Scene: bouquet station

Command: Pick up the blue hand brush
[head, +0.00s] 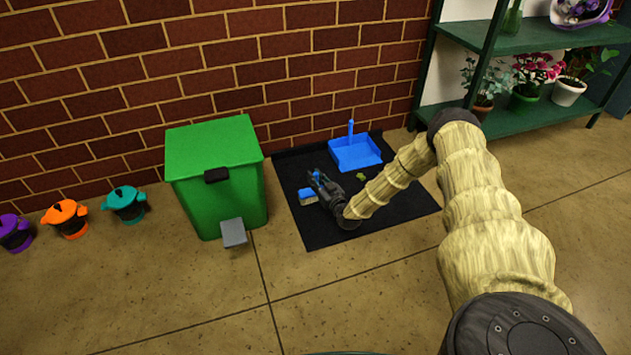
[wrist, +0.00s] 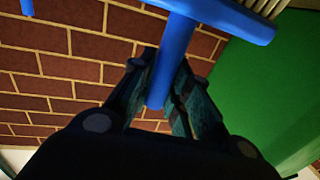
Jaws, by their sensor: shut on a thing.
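The blue hand brush (head: 308,196) is at my gripper (head: 322,183), over the left part of the black mat (head: 310,236) in the head view. In the wrist view, my gripper (wrist: 165,100) is shut on the handle of the brush (wrist: 176,50). The brush's wide head and pale bristles are at the top right of that view. From the head view I cannot tell how far the brush is above the mat.
A blue dustpan (head: 355,154) lies on the mat, with a small green scrap (head: 360,176) near it. A green pedal bin (head: 215,165) stands left of the mat. Several colored pots stand further left. A green plant shelf (head: 530,122) is at the right. The brick wall is behind.

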